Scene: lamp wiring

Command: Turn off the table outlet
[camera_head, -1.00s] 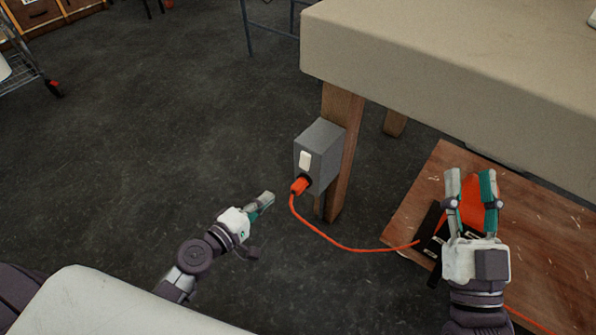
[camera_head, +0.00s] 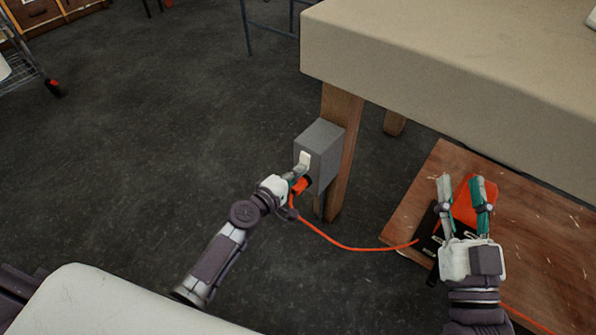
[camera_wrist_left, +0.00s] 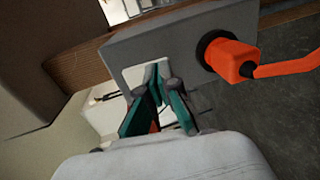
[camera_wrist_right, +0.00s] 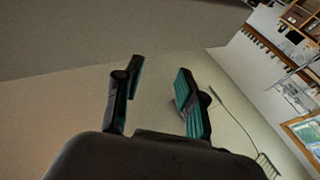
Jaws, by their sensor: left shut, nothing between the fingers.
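The table outlet (camera_head: 326,150) is a grey box on a wooden table leg, with a white rocker switch (camera_head: 304,158) on its face and an orange plug (camera_head: 301,186) below the switch. In the left wrist view the box (camera_wrist_left: 180,38) fills the upper middle, with the plug (camera_wrist_left: 232,60) at right. My left gripper (camera_head: 300,171) is shut and empty, its tips at the white switch (camera_wrist_left: 133,76); whether they press it I cannot tell. My right gripper (camera_head: 460,182) is open and empty, above the wooden board; its fingers also show in the right wrist view (camera_wrist_right: 155,90).
An orange cord (camera_head: 345,246) runs from the plug to a dark item with an orange piece (camera_head: 466,205) on the wooden board (camera_head: 530,230). The beige tabletop (camera_head: 450,70) overhangs the outlet. The floor (camera_head: 150,140) at left is clear.

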